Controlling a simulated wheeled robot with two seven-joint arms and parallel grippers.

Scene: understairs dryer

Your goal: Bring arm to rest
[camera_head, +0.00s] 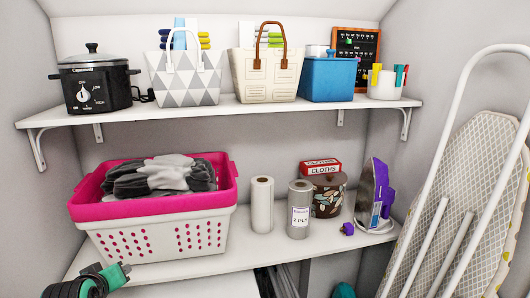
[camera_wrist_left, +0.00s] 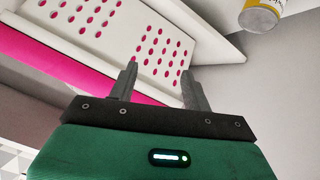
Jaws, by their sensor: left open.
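My left arm comes in at the bottom left of the head view, with its green gripper (camera_head: 122,268) just below the front of the lower shelf (camera_head: 240,262), near the laundry basket. In the left wrist view the two dark fingers (camera_wrist_left: 158,82) are spread apart with nothing between them. The white basket (camera_head: 160,240) with its pink rim stands on the lower shelf and holds grey and white cloth (camera_head: 160,178). Its pink-holed wall (camera_wrist_left: 160,45) shows beyond the fingers in the wrist view. My right gripper is not in view.
Paper rolls (camera_head: 262,205), a patterned pot (camera_head: 328,195), a red cloths box (camera_head: 320,167) and a purple iron (camera_head: 375,190) stand right of the basket. The upper shelf (camera_head: 240,105) holds a slow cooker (camera_head: 93,85) and bags. An ironing board (camera_head: 470,190) leans at right.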

